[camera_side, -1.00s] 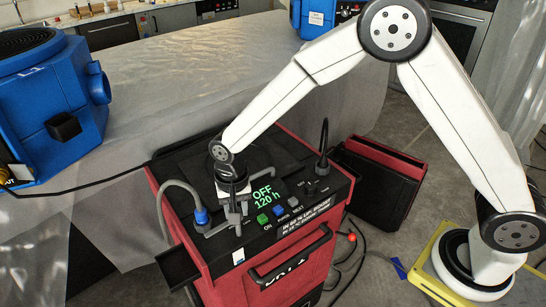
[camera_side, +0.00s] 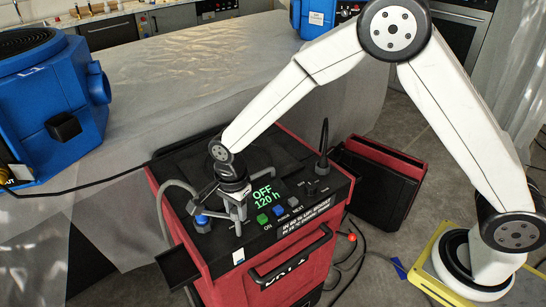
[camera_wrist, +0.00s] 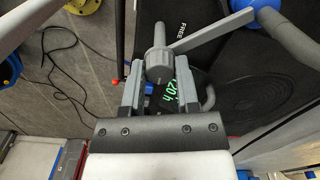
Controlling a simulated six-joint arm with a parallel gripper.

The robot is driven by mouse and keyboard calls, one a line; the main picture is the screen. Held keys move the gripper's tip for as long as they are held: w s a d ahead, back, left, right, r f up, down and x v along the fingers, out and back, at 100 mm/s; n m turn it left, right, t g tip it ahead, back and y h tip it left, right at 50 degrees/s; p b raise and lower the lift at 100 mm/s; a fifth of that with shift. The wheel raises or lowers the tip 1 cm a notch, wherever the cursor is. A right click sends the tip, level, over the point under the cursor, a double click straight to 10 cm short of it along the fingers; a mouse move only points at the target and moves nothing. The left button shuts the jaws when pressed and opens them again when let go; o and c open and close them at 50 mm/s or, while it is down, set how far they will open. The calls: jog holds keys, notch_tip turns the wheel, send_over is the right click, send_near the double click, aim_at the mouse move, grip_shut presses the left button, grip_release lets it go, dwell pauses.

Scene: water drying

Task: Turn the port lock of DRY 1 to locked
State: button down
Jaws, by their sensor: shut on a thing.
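The red and black drying unit (camera_side: 290,262) stands below my arm. Its display (camera_side: 264,197) reads "OFF 120 h". The port lock is a grey round knob with a long lever. In the wrist view the knob (camera_wrist: 158,62) sits between the fingers of my gripper (camera_wrist: 159,80), which is shut on it. The lever (camera_wrist: 212,32) points up and right, towards the blue plug (camera_wrist: 268,14), with the word FREE beside it on the panel. In the side view my gripper (camera_side: 238,209) is at the panel's left part and partly hides the lock. No DRY 1 label is readable.
A grey hose runs to the blue plug (camera_side: 202,222), left of my gripper. Green (camera_side: 263,219) and blue (camera_side: 279,211) buttons lie just right. A black plug with a cable (camera_side: 323,150) stands at the panel's right. A large blue machine (camera_side: 50,110) stands at the left.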

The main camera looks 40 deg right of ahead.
jog(key=shift+r+m, duration=0.1)
jog(key=shift+m, duration=0.4)
jog(key=shift+c, duration=1.7)
grip_release()
jog(key=shift+r, duration=3.9)
jog(key=s+d+f+n+t, duration=0.1)
jog(key=s+d+n+t, duration=0.1)
jog(key=s+d+n, duration=1.3)
jog(key=shift+d+n+t, duration=0.3)
jog(key=shift+d+n, duration=0.6)
jog(key=shift+d, duration=0.35)
